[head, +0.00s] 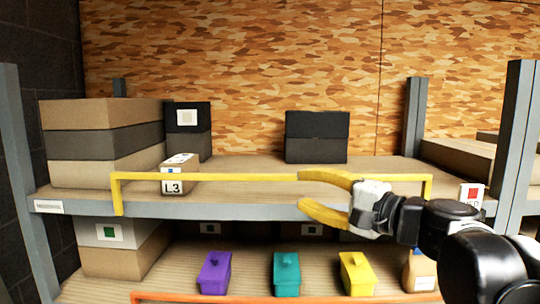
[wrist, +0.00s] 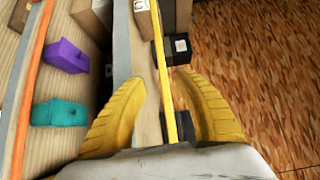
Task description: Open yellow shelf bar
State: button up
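The yellow shelf bar (head: 240,177) runs level across the front of the upper shelf in the head view, with short ends bent down at left and right. My gripper (head: 302,190) is at the right half of the bar, its yellow fingers spread apart, one at bar height and one below it. In the wrist view the bar (wrist: 164,90) passes between the two fingers of my open gripper (wrist: 157,77), with gaps showing on both sides. The part of the bar behind my gripper is partly hidden in the head view.
An orange bar (head: 230,297) fronts the lower shelf, with purple (head: 214,274), teal (head: 287,274) and yellow (head: 357,274) containers behind it. A small box marked L3 (head: 178,175) stands behind the yellow bar. Grey uprights (head: 516,130) flank the shelf.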

aim_at(272, 178)
jog(key=p+x, duration=0.2)
jog(key=x, duration=0.8)
jog(key=shift+w+a+r, duration=0.15)
jog(key=shift+w+a, duration=0.05)
jog(key=shift+a, duration=0.15)
grip_shut()
